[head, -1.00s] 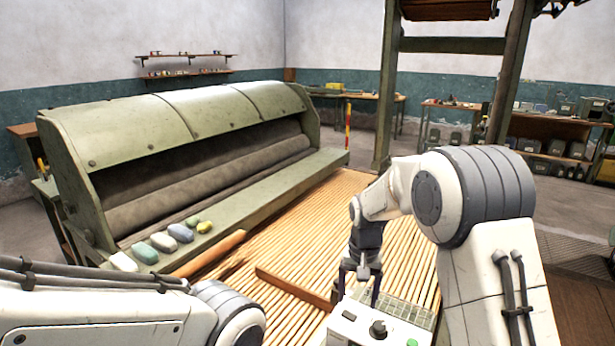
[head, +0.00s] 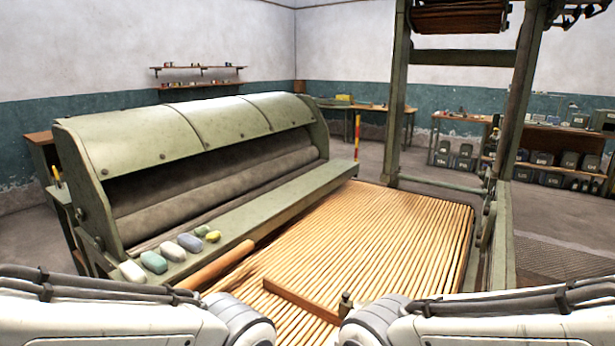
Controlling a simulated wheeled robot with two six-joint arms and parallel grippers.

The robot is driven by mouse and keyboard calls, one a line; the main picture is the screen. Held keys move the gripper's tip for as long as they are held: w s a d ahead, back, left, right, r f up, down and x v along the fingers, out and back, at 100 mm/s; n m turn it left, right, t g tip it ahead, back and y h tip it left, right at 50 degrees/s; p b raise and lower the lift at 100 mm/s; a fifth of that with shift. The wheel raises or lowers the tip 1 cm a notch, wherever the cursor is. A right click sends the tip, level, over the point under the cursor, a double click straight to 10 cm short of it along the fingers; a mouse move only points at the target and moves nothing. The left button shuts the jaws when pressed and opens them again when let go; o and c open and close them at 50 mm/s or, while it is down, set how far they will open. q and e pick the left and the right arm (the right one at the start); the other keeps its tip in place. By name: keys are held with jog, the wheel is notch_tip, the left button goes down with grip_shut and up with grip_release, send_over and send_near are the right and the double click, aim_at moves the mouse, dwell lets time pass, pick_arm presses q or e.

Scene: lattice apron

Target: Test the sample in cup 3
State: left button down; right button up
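I cannot make out cup 3 or any sample cup in the head view. Both of my arms show only as white and grey links along the bottom edge, one at the left and one at the right. Neither gripper is in the picture, so I cannot see what they hold. The white box with a dark knob, seen earlier at the lower edge, is not visible now. A small dark upright piece (head: 346,302) stands between my arms; I cannot tell what it is.
A slatted wooden lattice (head: 390,235) lies ahead, with a wooden bar (head: 300,299) across its near part. A green machine (head: 190,140) stands left; several stone-like lumps (head: 153,262) sit on its ledge beside a wooden roller (head: 217,265). A green frame (head: 398,110) rises behind.

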grip_shut()
dwell(1.5)
